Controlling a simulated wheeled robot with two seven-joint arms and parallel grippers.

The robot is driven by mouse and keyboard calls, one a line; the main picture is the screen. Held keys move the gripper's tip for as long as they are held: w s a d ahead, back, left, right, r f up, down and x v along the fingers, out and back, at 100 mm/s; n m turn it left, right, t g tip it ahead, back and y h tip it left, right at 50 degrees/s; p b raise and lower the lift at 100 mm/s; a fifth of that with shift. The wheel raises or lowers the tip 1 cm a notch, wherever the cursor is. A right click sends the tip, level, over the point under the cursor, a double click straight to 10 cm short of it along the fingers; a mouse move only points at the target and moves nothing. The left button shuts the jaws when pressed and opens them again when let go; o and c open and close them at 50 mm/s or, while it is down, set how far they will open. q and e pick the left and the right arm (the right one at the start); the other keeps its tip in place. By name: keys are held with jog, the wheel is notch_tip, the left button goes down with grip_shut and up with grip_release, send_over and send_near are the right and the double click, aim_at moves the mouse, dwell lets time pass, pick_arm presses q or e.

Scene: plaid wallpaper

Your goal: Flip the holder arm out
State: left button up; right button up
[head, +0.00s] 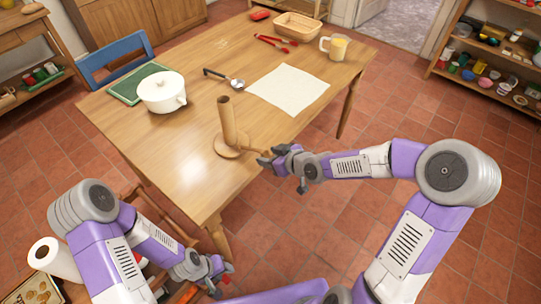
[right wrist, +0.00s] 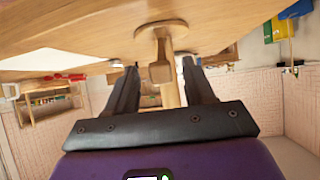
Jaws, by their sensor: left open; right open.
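The wooden holder (head: 228,123) stands upright near the table's front edge, with a round base and a tall post. In the head view, a short wooden arm (head: 250,149) seems to reach from its base toward my right gripper (head: 266,157). The right gripper is open beside the base, low over the table edge. In the right wrist view, the scene appears upside down. The holder's base (right wrist: 148,34) is above and the arm's blocky end (right wrist: 160,73) shows between the open fingers (right wrist: 159,66); contact cannot be told. My left gripper (head: 218,273) is open and empty, away from the table.
On the wooden table (head: 180,165) are a white pot (head: 162,92), a ladle (head: 236,83), a cloth (head: 288,90), red tongs (head: 272,42), a mug (head: 335,46) and a basket (head: 297,27).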

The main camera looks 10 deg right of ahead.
jog(key=p+v, duration=0.5)
jog(key=v, duration=0.2)
jog(key=shift+s+r, duration=0.2)
jog(key=shift+d, duration=0.1)
dwell(0.3)
